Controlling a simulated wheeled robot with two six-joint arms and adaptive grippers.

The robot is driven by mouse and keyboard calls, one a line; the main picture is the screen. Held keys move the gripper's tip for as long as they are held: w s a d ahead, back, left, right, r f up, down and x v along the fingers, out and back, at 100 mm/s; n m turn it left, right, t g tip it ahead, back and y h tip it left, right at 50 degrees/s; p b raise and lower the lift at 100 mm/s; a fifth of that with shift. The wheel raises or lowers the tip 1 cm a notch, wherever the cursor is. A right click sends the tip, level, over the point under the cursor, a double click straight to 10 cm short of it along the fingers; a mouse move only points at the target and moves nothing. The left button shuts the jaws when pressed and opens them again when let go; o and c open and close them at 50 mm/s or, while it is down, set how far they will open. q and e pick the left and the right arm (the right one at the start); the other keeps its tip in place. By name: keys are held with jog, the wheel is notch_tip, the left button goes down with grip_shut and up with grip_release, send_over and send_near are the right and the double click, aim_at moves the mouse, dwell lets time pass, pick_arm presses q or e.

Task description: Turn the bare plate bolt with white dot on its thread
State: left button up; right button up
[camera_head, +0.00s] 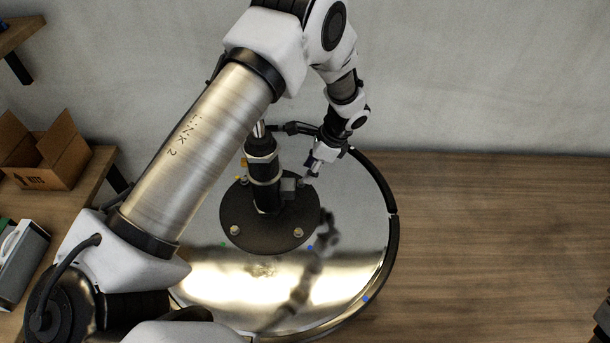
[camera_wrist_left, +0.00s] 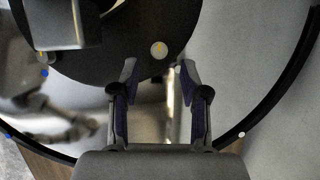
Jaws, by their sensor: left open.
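The black round plate (camera_head: 250,239) lies on the polished chair base. Two bare bolts show at its near edge, the left one (camera_head: 235,230) and the right one (camera_head: 298,232). I cannot make out a white dot on either thread. My left gripper (camera_head: 309,175) is at the far right side of the plate, pointing down. In the left wrist view its open, empty fingers (camera_wrist_left: 158,76) stand just short of a pale round bolt (camera_wrist_left: 159,49) with a yellowish middle. The bolt lies ahead of the gap between the fingertips, not between them.
The chair's black column (camera_head: 264,178) rises from the plate beside the gripper. A black ring (camera_head: 393,228) edges the shiny base (camera_head: 355,215). Blue dots mark the base. A cardboard box (camera_head: 52,160) stands at left.

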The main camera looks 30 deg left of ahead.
pick_arm(q)
jog(key=v, duration=0.8)
